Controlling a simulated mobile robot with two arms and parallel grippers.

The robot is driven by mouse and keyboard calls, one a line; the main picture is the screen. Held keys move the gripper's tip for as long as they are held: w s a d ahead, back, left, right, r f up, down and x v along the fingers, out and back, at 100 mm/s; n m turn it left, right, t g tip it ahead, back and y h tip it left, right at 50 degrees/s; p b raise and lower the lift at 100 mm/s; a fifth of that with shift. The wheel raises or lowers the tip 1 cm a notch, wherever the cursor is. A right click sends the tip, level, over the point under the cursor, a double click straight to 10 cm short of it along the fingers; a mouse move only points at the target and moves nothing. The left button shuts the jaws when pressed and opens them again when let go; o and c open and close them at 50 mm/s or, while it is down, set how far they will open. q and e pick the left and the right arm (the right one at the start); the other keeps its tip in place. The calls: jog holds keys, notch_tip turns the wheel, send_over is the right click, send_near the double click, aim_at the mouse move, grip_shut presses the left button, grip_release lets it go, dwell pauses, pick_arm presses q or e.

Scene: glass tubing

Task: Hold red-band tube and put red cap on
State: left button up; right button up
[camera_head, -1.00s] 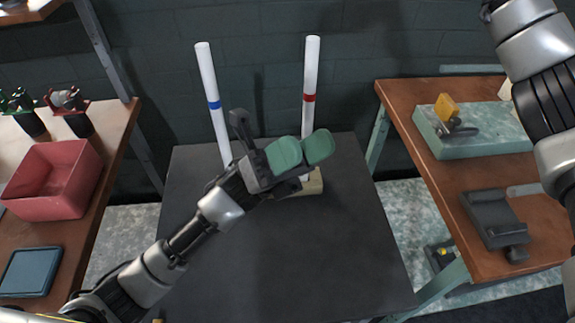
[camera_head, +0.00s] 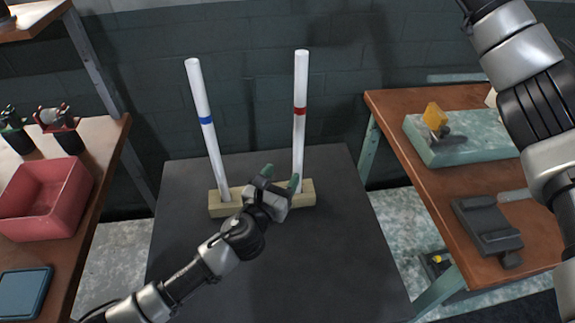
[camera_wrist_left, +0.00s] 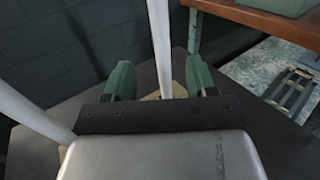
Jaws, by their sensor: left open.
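The red-band tube (camera_head: 300,85) stands upright in the right part of a wooden block (camera_head: 222,208) on the dark table. The blue-band tube (camera_head: 203,100) stands in the block's left part and leans slightly left. My left gripper (camera_head: 281,180) is open just left of the red-band tube's lower part in the head view. In the left wrist view, the green fingertips (camera_wrist_left: 158,80) are spread, with a white tube (camera_wrist_left: 161,45) upright in line with the gap between them. I cannot tell whether it touches them. My right gripper is out of view. I see no red cap.
A brown bench (camera_head: 450,215) on the right holds a pale green slab (camera_head: 465,150) and a dark grey device (camera_head: 487,222). A bench on the left holds a red bin (camera_head: 45,200) and a blue tray (camera_head: 24,292). The dark table (camera_head: 335,270) is clear in front.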

aim_at(301, 147)
pick_arm(q)
jog(key=x, duration=1.1)
jog(key=shift+w+d+r, duration=0.1)
jog(key=shift+w+d, duration=0.05)
jog(key=shift+w, duration=0.1)
jog(key=c, duration=1)
jog(key=shift+c, duration=0.2)
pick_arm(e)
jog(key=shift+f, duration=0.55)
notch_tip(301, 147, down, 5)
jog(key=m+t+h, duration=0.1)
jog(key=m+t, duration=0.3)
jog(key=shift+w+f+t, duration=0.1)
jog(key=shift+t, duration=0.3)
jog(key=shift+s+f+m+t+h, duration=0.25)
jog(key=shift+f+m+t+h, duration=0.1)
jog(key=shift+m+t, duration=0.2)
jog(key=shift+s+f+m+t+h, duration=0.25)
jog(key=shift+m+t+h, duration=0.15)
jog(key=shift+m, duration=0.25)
